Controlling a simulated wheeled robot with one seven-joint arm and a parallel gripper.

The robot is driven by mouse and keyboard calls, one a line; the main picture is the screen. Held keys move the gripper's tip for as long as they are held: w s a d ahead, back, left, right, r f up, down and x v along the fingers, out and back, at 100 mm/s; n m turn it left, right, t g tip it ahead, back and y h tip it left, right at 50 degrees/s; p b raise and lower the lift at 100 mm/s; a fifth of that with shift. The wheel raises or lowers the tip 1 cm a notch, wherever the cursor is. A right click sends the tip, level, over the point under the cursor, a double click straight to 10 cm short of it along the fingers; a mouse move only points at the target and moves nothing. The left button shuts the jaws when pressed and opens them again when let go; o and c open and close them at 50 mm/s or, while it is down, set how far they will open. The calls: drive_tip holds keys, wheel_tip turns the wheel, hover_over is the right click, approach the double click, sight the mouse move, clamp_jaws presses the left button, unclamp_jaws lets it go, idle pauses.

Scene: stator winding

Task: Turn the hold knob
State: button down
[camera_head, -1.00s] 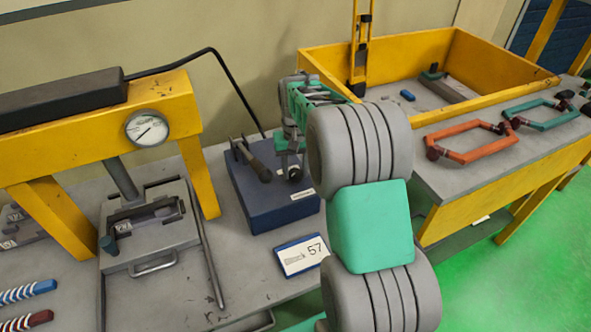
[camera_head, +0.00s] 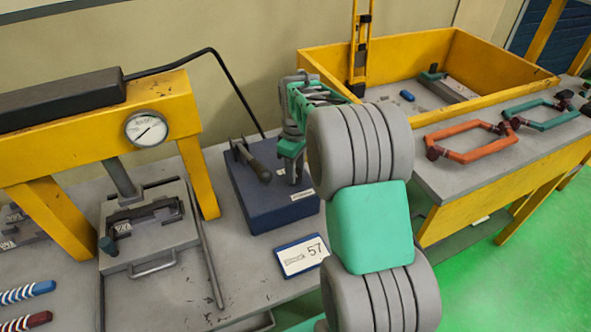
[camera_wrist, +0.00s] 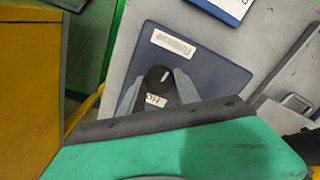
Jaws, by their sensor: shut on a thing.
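The hold knob (camera_wrist: 158,77) is a round black knob with a white pointer mark, on top of the dark blue box in the wrist view. The mark points up and right there. My gripper (camera_wrist: 157,86) has its grey fingers on both sides of the knob and is shut on it. In the head view the blue box (camera_head: 262,212) stands on the grey bench, with my gripper (camera_head: 291,174) reaching down onto its right part. My arm and fingers hide most of the knob there. A small white label lies just below the knob in the wrist view.
A dark-handled lever (camera_head: 254,160) rises from the box left of my gripper. A yellow press (camera_head: 95,140) with a round gauge (camera_head: 146,129) stands to the left. A card marked 57 (camera_head: 301,256) lies in front. A yellow-walled bin (camera_head: 405,52) stands behind to the right.

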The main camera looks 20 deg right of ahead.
drive_tip(key=shift+n, duration=0.7)
drive_tip(key=c, duration=0.9)
unclamp_jaws()
wheel_tip(320, 180, up, 8)
drive_tip(key=shift+f+b, duration=0.1)
drive_tip(key=shift+b, duration=0.4)
drive_tip(key=shift+d, duration=0.1)
